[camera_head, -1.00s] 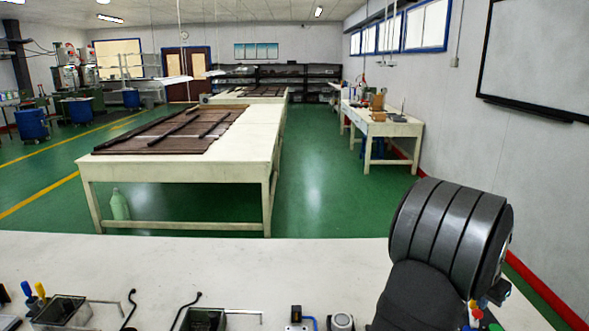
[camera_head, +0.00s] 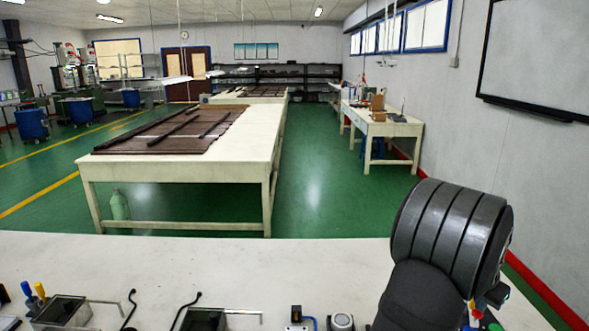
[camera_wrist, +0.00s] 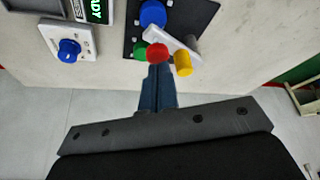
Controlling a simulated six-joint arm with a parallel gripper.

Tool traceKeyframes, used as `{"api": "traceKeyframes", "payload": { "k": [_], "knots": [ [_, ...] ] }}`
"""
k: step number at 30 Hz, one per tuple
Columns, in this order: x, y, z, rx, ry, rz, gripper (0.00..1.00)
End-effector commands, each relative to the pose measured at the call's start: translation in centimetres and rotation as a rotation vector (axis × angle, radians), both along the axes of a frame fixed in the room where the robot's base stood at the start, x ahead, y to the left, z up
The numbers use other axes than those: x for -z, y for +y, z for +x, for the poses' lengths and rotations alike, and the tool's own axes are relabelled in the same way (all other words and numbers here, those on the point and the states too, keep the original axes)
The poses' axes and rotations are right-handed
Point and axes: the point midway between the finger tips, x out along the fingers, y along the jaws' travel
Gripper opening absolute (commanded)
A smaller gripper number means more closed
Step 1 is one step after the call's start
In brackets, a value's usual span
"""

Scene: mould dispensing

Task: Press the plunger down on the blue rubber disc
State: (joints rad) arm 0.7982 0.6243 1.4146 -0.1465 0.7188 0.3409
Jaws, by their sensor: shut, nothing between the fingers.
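In the wrist view my gripper (camera_wrist: 157,72) is shut and empty, its dark blue fingers pressed together. The fingertips are just below a red round cap (camera_wrist: 157,53) in the picture; I cannot tell whether they touch it. A large blue round piece (camera_wrist: 153,14) sits above on a dark plate (camera_wrist: 131,32). A white bar (camera_wrist: 172,42) slants between it and a yellow cap (camera_wrist: 183,63). Another blue knob (camera_wrist: 69,50) is on a white box at left. I cannot tell which part is the plunger.
A display box (camera_wrist: 95,10) stands near the white box. In the head view, the pale bench (camera_head: 250,265) has a clear middle. Dark open containers (camera_head: 65,310) and bent rods (camera_head: 187,310) are along its front, with a small round-topped device (camera_head: 342,322) near my arm.

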Motion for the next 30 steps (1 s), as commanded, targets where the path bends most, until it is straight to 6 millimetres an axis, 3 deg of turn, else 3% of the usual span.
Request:
{"api": "traceKeyframes", "payload": {
  "k": [22, 30],
  "knots": [
    [1.6, 0.0, 0.0, 0.000, 0.000, 0.001, 0.00],
    [0.2, 0.0, 0.0, 0.000, 0.000, 0.000, 0.00]
  ]
}}
